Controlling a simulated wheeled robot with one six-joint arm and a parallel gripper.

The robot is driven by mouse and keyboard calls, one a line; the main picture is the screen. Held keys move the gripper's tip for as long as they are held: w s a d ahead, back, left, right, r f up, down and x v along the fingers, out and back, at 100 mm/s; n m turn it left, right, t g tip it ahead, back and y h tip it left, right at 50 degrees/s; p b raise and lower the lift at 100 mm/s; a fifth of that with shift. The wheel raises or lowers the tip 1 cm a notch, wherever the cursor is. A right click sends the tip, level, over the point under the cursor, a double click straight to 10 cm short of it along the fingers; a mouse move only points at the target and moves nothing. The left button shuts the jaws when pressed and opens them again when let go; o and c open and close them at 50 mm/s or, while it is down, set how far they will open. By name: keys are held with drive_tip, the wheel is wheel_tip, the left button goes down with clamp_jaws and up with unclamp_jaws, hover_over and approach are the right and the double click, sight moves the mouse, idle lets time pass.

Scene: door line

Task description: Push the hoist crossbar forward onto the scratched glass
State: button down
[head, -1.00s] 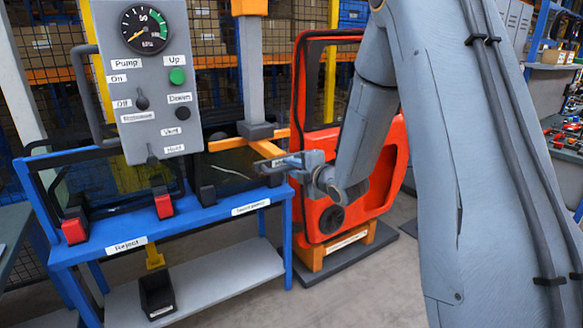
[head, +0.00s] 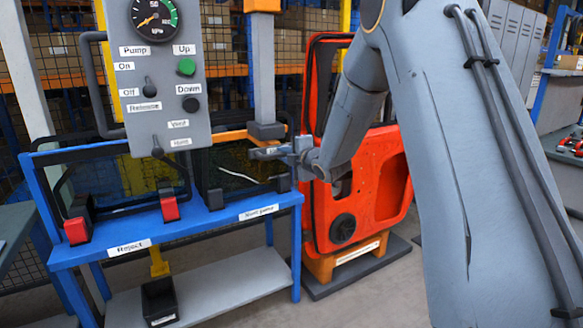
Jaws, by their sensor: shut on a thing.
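The orange hoist crossbar (head: 231,136) hangs below a grey column (head: 262,75), behind the blue rack's right slot. My gripper (head: 274,152) is shut on the crossbar near its right part and covers the held section. The scratched glass (head: 228,165) stands upright in the right slot, with a pale curved scratch on its face. The crossbar is at the height of the pane's top edge. I cannot tell whether they touch.
The grey control panel (head: 155,85) with gauge and switches hangs on the left. The blue rack (head: 195,222) has red clamps at left and black clamps at right. A red door (head: 385,180) stands close behind my gripper, to the right.

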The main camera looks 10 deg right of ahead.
drive_tip(key=shift+w+a, duration=0.1)
drive_tip(key=shift+w, duration=0.25)
drive_tip(key=shift+r, duration=0.15)
drive_tip(key=c, duration=1.7)
unclamp_jaws()
drive_tip(key=shift+w+a, duration=0.1)
drive_tip(key=shift+w, duration=0.05)
drive_tip(key=shift+b+v, duration=0.95)
drive_tip(key=shift+v, duration=3)
